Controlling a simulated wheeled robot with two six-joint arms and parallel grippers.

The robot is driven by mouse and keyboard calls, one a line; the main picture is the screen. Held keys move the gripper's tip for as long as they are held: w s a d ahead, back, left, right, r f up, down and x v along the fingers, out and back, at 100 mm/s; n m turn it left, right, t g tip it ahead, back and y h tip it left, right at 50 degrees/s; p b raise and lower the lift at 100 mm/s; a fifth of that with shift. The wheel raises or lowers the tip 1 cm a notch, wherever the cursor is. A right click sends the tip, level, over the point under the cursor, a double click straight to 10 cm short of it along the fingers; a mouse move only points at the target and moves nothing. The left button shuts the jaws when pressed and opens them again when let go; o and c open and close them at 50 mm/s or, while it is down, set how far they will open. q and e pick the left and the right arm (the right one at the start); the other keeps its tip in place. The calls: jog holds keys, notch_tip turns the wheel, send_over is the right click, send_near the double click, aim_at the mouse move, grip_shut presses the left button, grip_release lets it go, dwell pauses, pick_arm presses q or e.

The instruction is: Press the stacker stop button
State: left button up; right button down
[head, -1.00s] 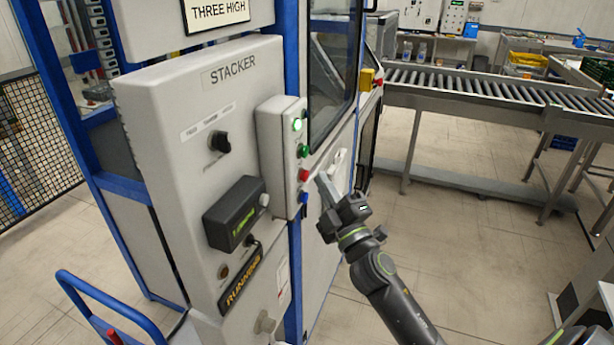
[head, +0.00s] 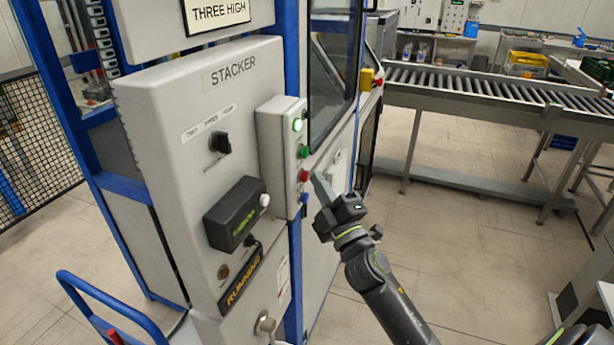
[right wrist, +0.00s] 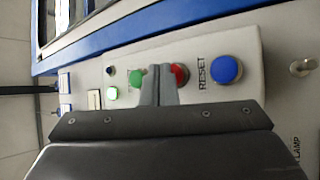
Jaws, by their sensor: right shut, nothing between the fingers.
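The stacker's narrow grey button box (head: 274,150) is fixed to the right of the large STACKER panel. Its red button (head: 304,175) sits below a green button (head: 304,151). In the right wrist view the red button (right wrist: 180,75) lies between the green button (right wrist: 135,77) and a blue button (right wrist: 226,69) by the word RESET. My right gripper (head: 317,176) is shut and empty, its tips just right of the red button. In the right wrist view its fingertips (right wrist: 158,70) overlap the red button's left edge; whether they touch is unclear. My left gripper is out of view.
A lit lamp (head: 297,125) glows at the top of the box. The STACKER panel (head: 165,130) carries a black selector knob (head: 220,143), a small display (head: 234,213) and a RUNNING sign (head: 243,279). A roller conveyor (head: 480,88) runs behind at right; floor between is clear.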

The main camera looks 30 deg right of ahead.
jog(key=shift+w+a, duration=0.25)
jog(key=shift+w, duration=0.05)
dwell(0.7)
dwell(0.3)
jog(key=shift+s+d, duration=0.5)
jog(key=shift+s, duration=0.1)
jog(key=s+d+b, duration=0.3)
jog(key=b, duration=0.1)
jog(key=shift+s+d, duration=0.15)
jog(key=shift+s, duration=0.25)
dwell(0.6)
